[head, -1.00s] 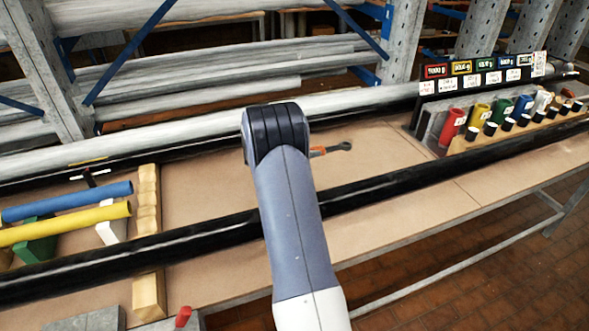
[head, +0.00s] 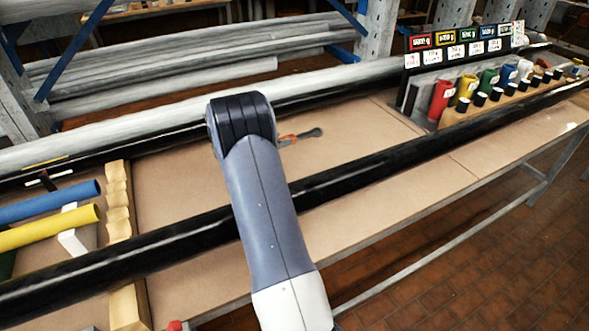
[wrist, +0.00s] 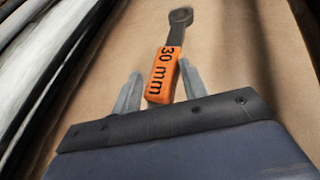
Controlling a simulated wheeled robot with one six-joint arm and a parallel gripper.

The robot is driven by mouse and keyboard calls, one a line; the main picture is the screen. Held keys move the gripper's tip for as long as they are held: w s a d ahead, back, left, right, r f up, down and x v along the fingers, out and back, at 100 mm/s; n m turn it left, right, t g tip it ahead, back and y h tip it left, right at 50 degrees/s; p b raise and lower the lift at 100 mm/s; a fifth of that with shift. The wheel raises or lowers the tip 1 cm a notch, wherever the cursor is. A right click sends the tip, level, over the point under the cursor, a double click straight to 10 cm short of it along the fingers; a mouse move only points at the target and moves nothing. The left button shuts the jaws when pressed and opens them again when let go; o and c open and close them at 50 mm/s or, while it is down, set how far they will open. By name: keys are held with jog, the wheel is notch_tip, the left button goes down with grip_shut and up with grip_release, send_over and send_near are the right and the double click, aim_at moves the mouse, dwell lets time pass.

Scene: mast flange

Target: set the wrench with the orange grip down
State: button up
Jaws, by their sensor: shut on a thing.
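The wrench has an orange grip (wrist: 164,77) marked "30 mm" and a dark grey shaft with a ring end (wrist: 180,17). My gripper (wrist: 158,90) is shut on the orange grip, with one finger on each side of it. The ring end points away from my gripper. In the head view the wrench (head: 300,137) shows just right of my arm's end, over the brown bench top (head: 370,145). My fingers are hidden behind my arm there. I cannot tell whether the wrench touches the bench.
A long black pipe (head: 370,163) crosses the bench in front, and grey pipes (head: 170,115) lie behind. A rack of coloured cylinders (head: 490,85) stands at right. A notched wooden block (head: 118,205) and blue and yellow tubes (head: 45,228) are at left. The bench around the wrench is clear.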

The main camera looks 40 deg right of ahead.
notch_tip(320, 180, down, 2)
jog(key=shift+f+b, duration=0.25)
jog(key=shift+b, duration=0.4)
notch_tip(320, 180, down, 10)
jog(key=shift+r+p, duration=0.25)
jog(key=shift+p, duration=0.35)
jog(key=shift+f+b, duration=0.3)
jog(key=shift+b, duration=0.05)
jog(key=o, duration=1.1)
jog(key=shift+r, duration=0.1)
